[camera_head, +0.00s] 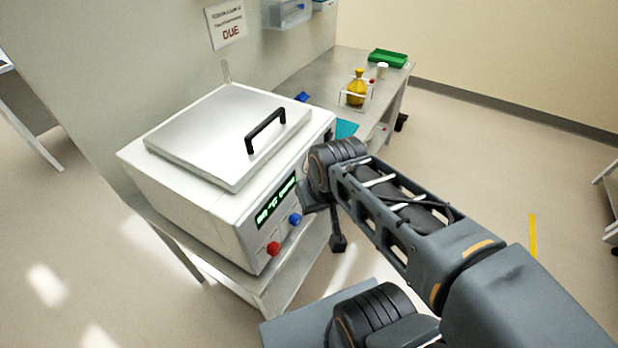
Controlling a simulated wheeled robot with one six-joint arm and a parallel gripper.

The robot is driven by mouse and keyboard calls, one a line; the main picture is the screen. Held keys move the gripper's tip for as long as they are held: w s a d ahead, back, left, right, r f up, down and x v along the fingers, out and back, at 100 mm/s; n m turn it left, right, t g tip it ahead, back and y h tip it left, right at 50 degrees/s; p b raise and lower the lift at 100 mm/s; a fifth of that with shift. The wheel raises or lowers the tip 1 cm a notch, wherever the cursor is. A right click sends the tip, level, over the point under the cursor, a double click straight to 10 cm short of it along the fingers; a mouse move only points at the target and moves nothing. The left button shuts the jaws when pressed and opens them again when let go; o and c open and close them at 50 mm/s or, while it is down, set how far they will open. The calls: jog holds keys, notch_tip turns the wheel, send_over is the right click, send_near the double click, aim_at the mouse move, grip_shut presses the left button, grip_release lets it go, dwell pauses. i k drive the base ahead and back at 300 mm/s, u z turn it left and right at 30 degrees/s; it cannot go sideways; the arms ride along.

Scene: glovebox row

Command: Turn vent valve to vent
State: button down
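No part that I can clearly identify as the vent valve shows in the head view. A white box-shaped unit (190,205) with a closed metal lid (215,140) and black handle (266,130) stands on a bench. Its front has a lit green display (275,203), a red knob (273,248) and a blue knob (295,219). A small blue part (302,97) shows behind the unit; I cannot tell what it is. My gripper (312,196) is near the unit's right front, mostly hidden by my wrist. Its fingertips cannot be made out, nor any contact.
A sign reading "DUE" (226,22) is on the wall. Floor is open at right, with a yellow strip (533,235).

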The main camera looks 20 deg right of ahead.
aim_at(295, 219)
jog(key=k, duration=1)
jog(key=u, duration=1.3)
jog(key=i, duration=0.8)
jog(key=z, duration=1.45)
